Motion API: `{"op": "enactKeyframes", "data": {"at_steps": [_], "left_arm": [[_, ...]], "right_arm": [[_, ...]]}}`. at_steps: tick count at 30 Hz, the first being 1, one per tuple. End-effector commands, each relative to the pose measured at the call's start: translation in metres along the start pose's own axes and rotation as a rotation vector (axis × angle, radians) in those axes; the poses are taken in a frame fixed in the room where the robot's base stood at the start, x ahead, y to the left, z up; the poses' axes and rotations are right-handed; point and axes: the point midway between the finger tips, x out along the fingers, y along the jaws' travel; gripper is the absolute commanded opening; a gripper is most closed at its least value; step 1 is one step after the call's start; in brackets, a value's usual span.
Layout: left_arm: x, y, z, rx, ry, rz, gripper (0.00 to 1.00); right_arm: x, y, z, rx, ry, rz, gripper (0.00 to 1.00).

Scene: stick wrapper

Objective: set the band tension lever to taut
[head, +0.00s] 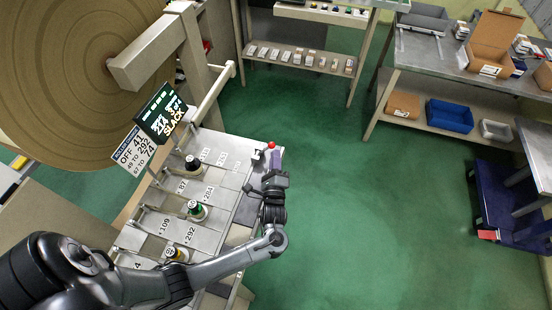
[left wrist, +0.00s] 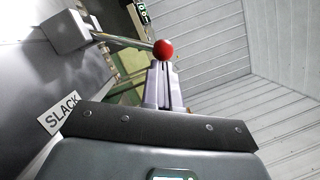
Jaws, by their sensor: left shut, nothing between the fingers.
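The band tension lever ends in a red ball knob (head: 271,146) at the far right corner of the machine's grey deck. In the left wrist view the red knob (left wrist: 163,48) sits on a metal rod from a grey block (left wrist: 68,31) at upper left. A SLACK label (left wrist: 61,112) is on the panel below that block. My left gripper (head: 274,157) is shut and empty beside the knob. In the left wrist view its fingertips (left wrist: 164,68) lie right at the knob's lower edge; I cannot tell whether they touch. My right gripper is not in view.
A display (head: 161,114) on the machine reads SLACK, beside a white notice (head: 133,152). Several spools, one with a green part (head: 196,210), stand on the numbered deck. A large brown roll (head: 75,70) is at upper left.

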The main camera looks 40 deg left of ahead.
Motion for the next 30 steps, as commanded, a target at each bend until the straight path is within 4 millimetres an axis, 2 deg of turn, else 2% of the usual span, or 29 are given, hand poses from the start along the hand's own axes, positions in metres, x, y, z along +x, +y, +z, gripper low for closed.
{"op": "enactKeyframes", "data": {"at_steps": [22, 30], "left_arm": [[0.003, -0.005, 0.01, -0.104, 0.0, 0.032, 0.0], [0.007, -0.013, 0.019, -0.208, 0.006, 0.063, 0.0]], "right_arm": [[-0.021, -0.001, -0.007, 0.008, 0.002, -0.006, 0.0], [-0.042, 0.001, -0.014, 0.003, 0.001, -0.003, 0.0]]}}
